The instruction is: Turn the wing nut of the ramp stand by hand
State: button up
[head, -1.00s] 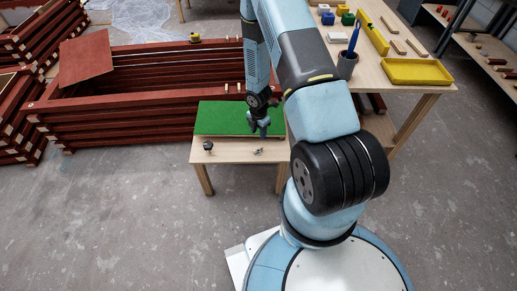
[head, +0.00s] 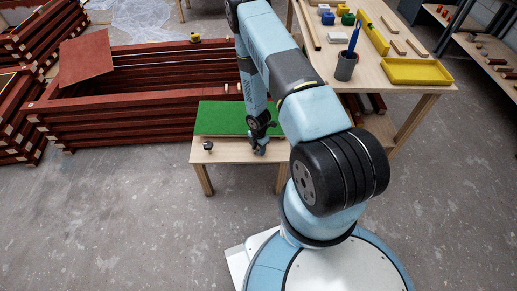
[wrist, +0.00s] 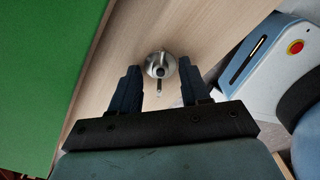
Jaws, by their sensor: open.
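The wing nut (wrist: 160,66) is a small silver metal piece on the pale wooden top of the low stand (head: 233,150). In the wrist view it lies between and slightly beyond the two dark fingertips. My gripper (wrist: 158,88) is open, with a finger on each side and a visible gap to the metal. In the head view my gripper (head: 259,149) points down at the stand's front right, and it hides the wing nut there. A green panel (head: 222,118) covers the back part of the stand.
A black knob (head: 208,146) stands on the stand to the left of my gripper. Stacked red battens (head: 130,120) lie behind and left. A workbench with a yellow tray (head: 418,72) and a grey cup (head: 346,66) is at right. The floor in front is clear.

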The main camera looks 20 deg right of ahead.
jog(key=shift+f, duration=0.2)
grip_shut()
dwell(0.4)
